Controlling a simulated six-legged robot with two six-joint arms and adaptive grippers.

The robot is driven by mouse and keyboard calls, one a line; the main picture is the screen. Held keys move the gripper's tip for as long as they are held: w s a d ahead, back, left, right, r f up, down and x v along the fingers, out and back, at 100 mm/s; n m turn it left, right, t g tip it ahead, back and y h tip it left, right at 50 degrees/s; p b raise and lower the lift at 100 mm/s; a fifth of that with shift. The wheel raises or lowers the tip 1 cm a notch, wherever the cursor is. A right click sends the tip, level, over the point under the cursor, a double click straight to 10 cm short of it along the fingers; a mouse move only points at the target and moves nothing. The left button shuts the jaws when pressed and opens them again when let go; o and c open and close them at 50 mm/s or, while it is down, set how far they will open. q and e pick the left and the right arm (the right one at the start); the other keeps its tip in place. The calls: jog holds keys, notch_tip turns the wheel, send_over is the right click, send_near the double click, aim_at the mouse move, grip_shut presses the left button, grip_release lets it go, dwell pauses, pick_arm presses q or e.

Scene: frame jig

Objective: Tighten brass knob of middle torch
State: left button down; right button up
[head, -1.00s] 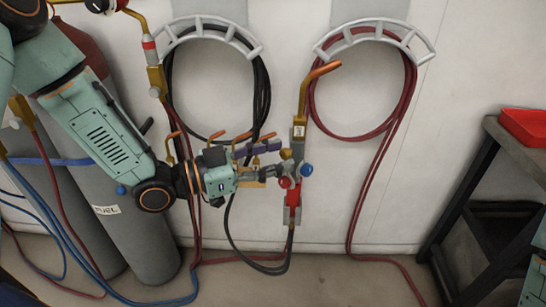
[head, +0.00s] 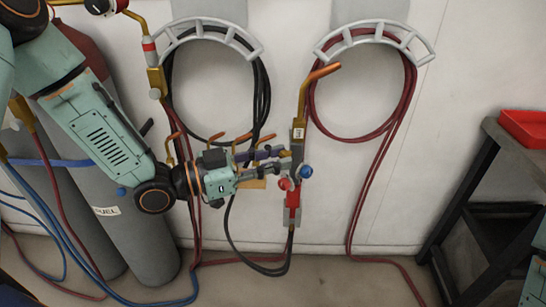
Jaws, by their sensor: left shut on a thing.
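The middle torch (head: 299,132) stands upright against the pale wall, with a copper tip bent to the right at the top and a brass-coloured body. Below are a blue knob (head: 306,172) on its right side and a red knob (head: 284,184) on its left. My left gripper (head: 288,160) reaches in from the left. Its fingers are shut at the torch body, just above the red and blue knobs, on what looks like the brass knob. The fingers hide most of that knob. My right gripper is not in view.
Black hose (head: 263,90) and red hose (head: 408,95) hang coiled on wall brackets. Several copper tips (head: 268,137) show behind my left gripper. Grey cylinders (head: 135,225) stand at left. A dark bench (head: 470,165) with a red tray (head: 524,127) stands at right.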

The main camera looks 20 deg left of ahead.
pick_arm(q)
jog(key=shift+r+m+g+y+p, duration=0.3)
jog(key=shift+m+p, duration=0.7)
jog(key=shift+p, duration=0.2)
jog(key=shift+r+m+y+p, duration=0.15)
jog(key=shift+m+y+p, duration=0.45)
jog(key=shift+m+p, duration=0.5)
jog(key=shift+d+m+y+p, duration=0.1)
jog(key=shift+m+y+p, duration=0.5)
jog(key=shift+m, duration=0.5)
jog(key=m+y+p, duration=0.1)
jog(key=m, duration=0.1)
jog(key=shift+d+r+m, duration=0.1)
jog(key=shift+m, duration=0.2)
jog(key=shift+s+d+m+y, duration=0.1)
jog(key=shift+m+y, duration=0.7)
jog(key=shift+m, duration=0.2)
jog(key=shift+m+y+b, duration=0.3)
jog(key=shift+m, duration=0.3)
jog(key=shift+s+d+m+t+y+b, duration=0.15)
jog(key=shift+m+t+y+b, duration=0.45)
jog(key=shift+m+b, duration=0.35)
jog(key=shift+d+m+t+y+b, duration=0.1)
jog(key=shift+m+t+y+b, duration=0.3)
jog(key=shift+m+y+b, duration=0.5)
jog(key=shift+m, duration=0.25)
